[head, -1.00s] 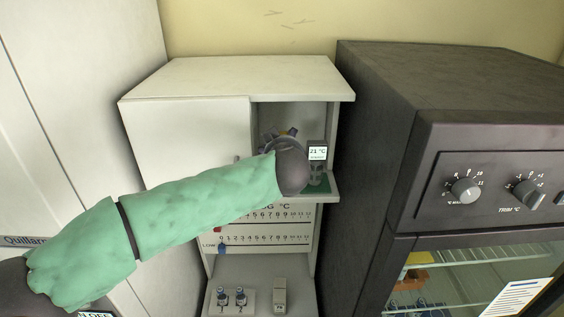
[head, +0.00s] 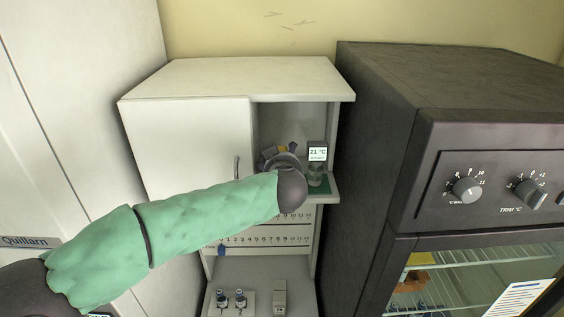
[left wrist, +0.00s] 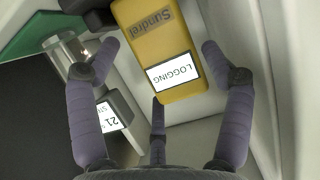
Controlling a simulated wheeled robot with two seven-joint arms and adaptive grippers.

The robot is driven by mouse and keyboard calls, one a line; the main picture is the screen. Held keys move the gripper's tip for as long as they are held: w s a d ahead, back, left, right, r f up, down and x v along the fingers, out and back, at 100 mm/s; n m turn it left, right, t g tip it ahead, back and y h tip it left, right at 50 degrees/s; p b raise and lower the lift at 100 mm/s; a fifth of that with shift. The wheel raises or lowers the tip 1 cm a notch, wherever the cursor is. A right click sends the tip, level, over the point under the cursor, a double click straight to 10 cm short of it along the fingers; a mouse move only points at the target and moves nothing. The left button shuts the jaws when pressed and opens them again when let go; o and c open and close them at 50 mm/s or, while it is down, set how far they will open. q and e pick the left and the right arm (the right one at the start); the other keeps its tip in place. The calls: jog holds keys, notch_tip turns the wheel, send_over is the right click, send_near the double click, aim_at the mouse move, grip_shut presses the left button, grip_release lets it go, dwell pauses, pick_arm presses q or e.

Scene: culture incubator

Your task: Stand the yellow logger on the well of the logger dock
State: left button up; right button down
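The yellow logger (left wrist: 160,45), with a white "LOGGING" label, is between the spread fingers of my left gripper (left wrist: 160,48) in the left wrist view. Gaps show on both sides of it, so the fingers look open around it. In the head view my left gripper (head: 282,156) is inside the open right niche of the white cabinet (head: 230,78), mostly behind its own wrist. My right gripper is not in view.
A "21 °C" display (head: 317,152) on a metal post stands on a green mat (head: 321,187), close to the gripper's right. The niche walls are near. Below are slider scales (head: 265,240) and a shelf with knobs (head: 231,299). A dark incubator (head: 390,110) stands right.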

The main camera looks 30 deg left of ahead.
pick_arm(q)
jog(key=shift+r, duration=0.2)
jog(key=v, duration=1.2)
jog(key=shift+w, duration=0.1)
